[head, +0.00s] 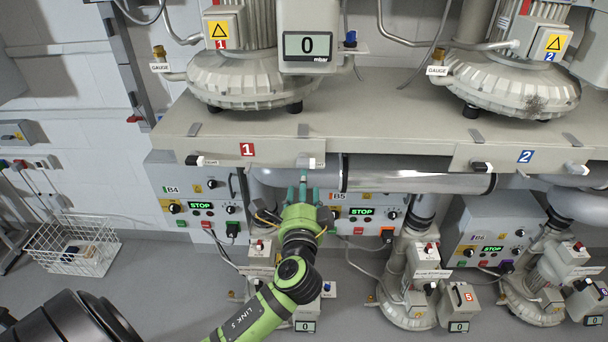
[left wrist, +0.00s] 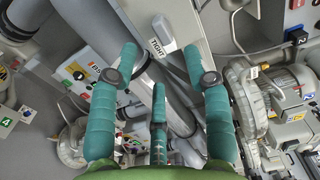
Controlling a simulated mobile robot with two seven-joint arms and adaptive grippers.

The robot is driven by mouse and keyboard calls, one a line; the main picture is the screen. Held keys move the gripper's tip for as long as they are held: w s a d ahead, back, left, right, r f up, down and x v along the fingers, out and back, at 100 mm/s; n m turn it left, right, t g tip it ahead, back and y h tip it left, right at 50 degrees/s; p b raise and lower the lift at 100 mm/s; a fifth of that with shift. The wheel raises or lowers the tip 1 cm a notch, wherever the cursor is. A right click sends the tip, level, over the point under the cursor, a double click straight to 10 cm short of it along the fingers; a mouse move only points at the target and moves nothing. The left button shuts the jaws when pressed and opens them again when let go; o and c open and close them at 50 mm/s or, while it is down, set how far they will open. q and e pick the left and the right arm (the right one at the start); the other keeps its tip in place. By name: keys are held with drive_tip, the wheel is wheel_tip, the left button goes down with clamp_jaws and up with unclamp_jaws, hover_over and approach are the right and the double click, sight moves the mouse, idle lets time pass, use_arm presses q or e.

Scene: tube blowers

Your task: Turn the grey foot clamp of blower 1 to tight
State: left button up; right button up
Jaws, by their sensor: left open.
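Blower 1 (head: 245,80) stands on the pale bench, above the red "1" plate (head: 247,149). Its grey foot clamp (head: 308,162) is at the bench's front edge, right of that plate. In the left wrist view the clamp (left wrist: 163,30) is a pale grey lever, with a "TIGHT" label (left wrist: 158,49) beside it. My left gripper (head: 305,184) is just below the clamp in the head view. Its teal fingers (left wrist: 160,62) are spread and empty, the clamp lying beyond and between the tips. Contact is not visible. My right gripper is out of view.
A black-ended clamp (head: 194,160) sits left of the "1" plate. A large silver pipe (head: 415,180) runs under the bench edge. Control box B5 (head: 362,211) is close to my left gripper's right side. Blower 2 (head: 515,82) stands at right.

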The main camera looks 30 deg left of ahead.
use_arm(q)
drive_tip(key=shift+v, duration=2.3)
drive_tip(key=shift+f, duration=0.1)
wheel_tip(320, 180, down, 23)
drive_tip(key=d+g+h+b, duration=0.2)
drive_tip(key=d+g+h, duration=0.1)
drive_tip(key=h, duration=0.1)
drive_tip(key=s+d+f+n+g+h+b, duration=0.15)
drive_tip(key=s+f, duration=0.25)
drive_tip(key=f, duration=0.5)
drive_tip(key=s+f+m+g+h, duration=0.1)
drive_tip(key=s+f+g, duration=0.2)
drive_tip(key=f, duration=0.5)
drive_tip(key=s+f+n+g+h+b, duration=0.1)
drive_tip(key=s+f+n+g, duration=0.1)
drive_tip(key=s+f, duration=0.5)
drive_tip(key=s+d+f+n+g+b, duration=0.1)
drive_tip(key=s+f+n, duration=0.3)
drive_tip(key=s+f, duration=0.4)
drive_tip(key=s+d+f+n+g+h+b, duration=0.1)
drive_tip(key=s+f+n+g, duration=0.2)
drive_tip(key=s+f, duration=0.5)
drive_tip(key=s+g, duration=0.1)
drive_tip(key=s, duration=0.8)
drive_tip(key=shift+h, duration=0.35)
drive_tip(key=shift+s, duration=0.1)
